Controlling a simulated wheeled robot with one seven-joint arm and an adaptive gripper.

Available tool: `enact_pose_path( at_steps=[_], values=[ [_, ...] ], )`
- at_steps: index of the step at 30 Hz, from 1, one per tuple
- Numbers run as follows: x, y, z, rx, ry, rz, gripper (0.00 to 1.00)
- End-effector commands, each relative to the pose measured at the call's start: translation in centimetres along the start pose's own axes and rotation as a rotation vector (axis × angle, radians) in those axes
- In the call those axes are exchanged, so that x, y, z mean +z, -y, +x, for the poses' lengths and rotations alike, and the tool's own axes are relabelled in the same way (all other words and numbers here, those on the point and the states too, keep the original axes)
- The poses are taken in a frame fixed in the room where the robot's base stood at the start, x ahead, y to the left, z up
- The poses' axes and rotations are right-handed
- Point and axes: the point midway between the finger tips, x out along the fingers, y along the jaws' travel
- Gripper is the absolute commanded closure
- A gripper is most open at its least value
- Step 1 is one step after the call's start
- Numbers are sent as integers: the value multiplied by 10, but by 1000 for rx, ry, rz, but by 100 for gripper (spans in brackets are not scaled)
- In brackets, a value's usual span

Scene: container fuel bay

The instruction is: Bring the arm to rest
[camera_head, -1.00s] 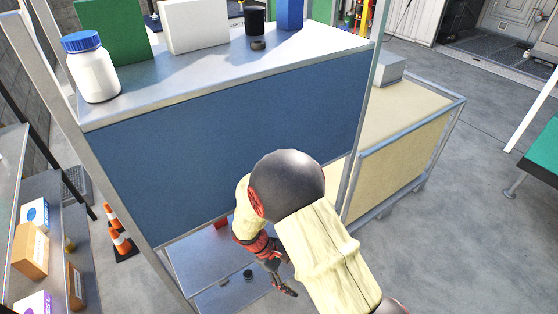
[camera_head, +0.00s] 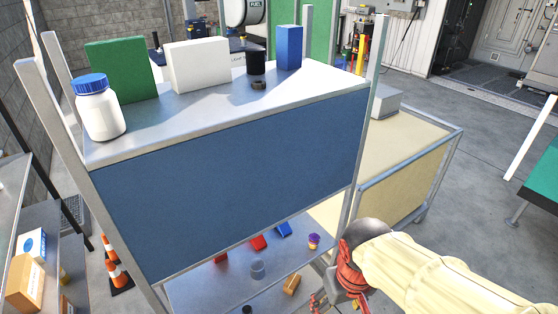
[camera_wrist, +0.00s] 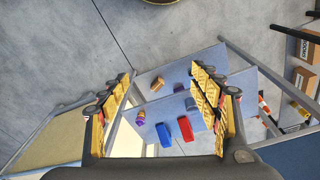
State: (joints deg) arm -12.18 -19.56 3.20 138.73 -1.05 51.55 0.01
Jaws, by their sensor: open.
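My arm (camera_head: 425,265) enters the head view from the lower right, bent, in a cream sleeve. My gripper (camera_head: 325,298) hangs low beside the right post of the shelf rack, partly cut off by the bottom edge. In the wrist view my gripper (camera_wrist: 162,76) is open, its yellow-and-black fingers wide apart with nothing held between them. Beyond the fingers, and apart from them, are the rack's lower shelves with small items: a red piece (camera_wrist: 185,128), a blue piece (camera_wrist: 164,134), a purple item (camera_wrist: 141,118) and a brown block (camera_wrist: 157,83).
The rack's top shelf (camera_head: 200,128) holds a white jar (camera_head: 99,110), green box (camera_head: 121,70), white box (camera_head: 196,65), black cup (camera_head: 256,63) and blue box (camera_head: 289,47). A beige bench (camera_head: 405,165) stands right of the rack. Cones (camera_head: 116,270) stand left.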

Motion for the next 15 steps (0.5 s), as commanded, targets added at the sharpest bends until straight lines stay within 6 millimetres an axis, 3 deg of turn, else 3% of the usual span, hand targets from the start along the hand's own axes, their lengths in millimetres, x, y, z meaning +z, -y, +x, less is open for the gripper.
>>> enact_pose_path(
  at_steps=[10,15],
  values=[
    [24,-35,-85,22,-294,150,37],
    [29,-47,-111,43,-377,196,37]
  ],
)
